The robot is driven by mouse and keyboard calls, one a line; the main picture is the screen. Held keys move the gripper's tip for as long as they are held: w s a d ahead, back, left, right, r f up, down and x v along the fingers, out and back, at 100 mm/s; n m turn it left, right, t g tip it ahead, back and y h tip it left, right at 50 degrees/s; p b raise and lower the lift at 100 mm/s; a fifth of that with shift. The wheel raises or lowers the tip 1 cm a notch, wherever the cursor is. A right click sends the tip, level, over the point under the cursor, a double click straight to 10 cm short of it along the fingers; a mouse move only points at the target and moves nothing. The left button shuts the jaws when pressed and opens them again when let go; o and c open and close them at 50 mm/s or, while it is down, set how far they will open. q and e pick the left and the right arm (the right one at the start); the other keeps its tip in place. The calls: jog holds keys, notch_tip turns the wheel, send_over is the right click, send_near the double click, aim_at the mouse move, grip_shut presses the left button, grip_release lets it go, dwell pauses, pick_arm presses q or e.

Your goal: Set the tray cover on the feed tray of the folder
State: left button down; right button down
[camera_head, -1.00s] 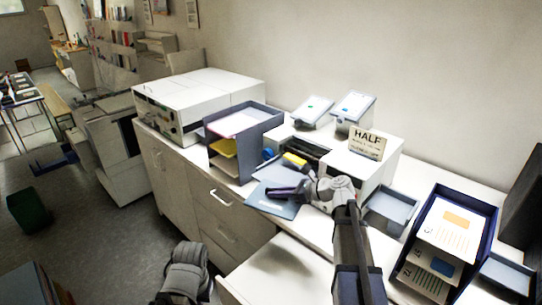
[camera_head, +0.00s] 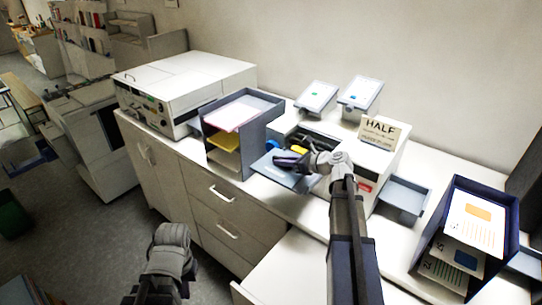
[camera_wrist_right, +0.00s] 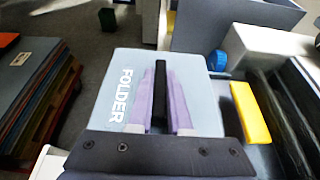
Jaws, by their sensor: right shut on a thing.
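A flat blue-grey plate lettered FOLDER (camera_wrist_right: 121,95), which looks like the tray cover, lies under my right gripper (camera_wrist_right: 160,100) in the right wrist view. In the head view the plate (camera_head: 283,179) juts out at the front of the white folder (camera_head: 372,150). My right gripper (camera_head: 290,162) is shut on a dark upright part in the middle of the plate, seemingly its handle. The feed tray cannot be told apart beneath the plate, and whether the two touch is unclear. Of my left arm only grey and dark links show; its fingertips are not visible.
A yellow block (camera_wrist_right: 250,112) sits close right of the plate. A blue round thing (camera_wrist_right: 217,60) is beyond it. A grey paper rack (camera_head: 240,160) stands left of the folder. A HALF sign (camera_head: 380,132) stands on the folder. A grey tray (camera_head: 404,196) is at its right.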

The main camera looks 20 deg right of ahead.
aim_at(282, 168)
jog(key=shift+w+a, duration=0.1)
jog(key=shift+w, duration=0.05)
jog(key=shift+s, duration=0.2)
jog(key=shift+w+f+b, duration=0.1)
jog(key=shift+f+b, duration=0.55)
jog(key=shift+b, duration=0.1)
notch_tip(282, 168, down, 2)
jog(key=shift+f+b, duration=0.1)
jog(key=shift+b, duration=1.05)
jog(key=shift+w+d+f+b, duration=0.25)
jog(key=shift+d+f+b, duration=0.1)
jog(key=shift+d, duration=0.1)
jog(key=shift+w+d+f+b, duration=0.2)
jog(key=shift+w+d, duration=0.15)
jog(key=shift+d, duration=0.25)
jog(key=shift+w+d+f+b, duration=0.2)
jog(key=shift+w+d, duration=0.1)
jog(key=shift+d, duration=0.3)
jog(key=shift+w+d+f+b, duration=0.2)
jog(key=shift+w+d, duration=0.15)
jog(key=shift+d, duration=0.25)
jog(key=c, duration=0.8)
grip_release()
jog(key=shift+o, duration=0.2)
jog(key=shift+s, duration=0.1)
